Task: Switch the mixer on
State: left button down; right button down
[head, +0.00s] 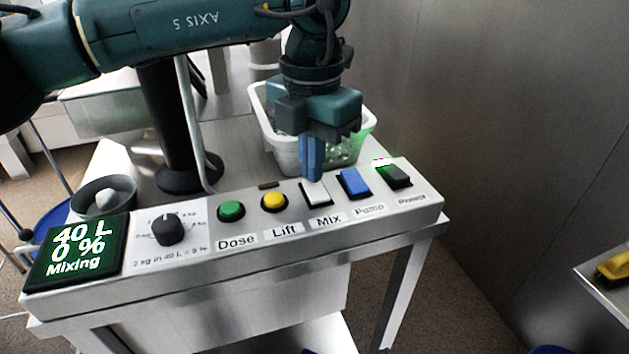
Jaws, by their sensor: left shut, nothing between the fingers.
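The control panel (205,258) runs along the front of the metal table. Its white Mix switch (316,193) sits between the yellow Lift button (274,201) and the blue Pump switch (354,184). The display (76,252) at the left reads "40 L, 0 %, Mixing". My left gripper (315,178) points down with its blue fingers shut and empty. The fingertips are right at the back edge of the Mix switch; whether they touch it I cannot tell. My right gripper is not in view.
A green Dose button (231,210), a black knob (168,230) and a dark Power switch with a green light (393,175) are also on the panel. A white perforated basket (285,150) stands behind my gripper. A metal wall is at the right.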

pick_arm(q)
jog(key=shift+r+p, duration=1.85)
jog(key=shift+r, duration=1.25)
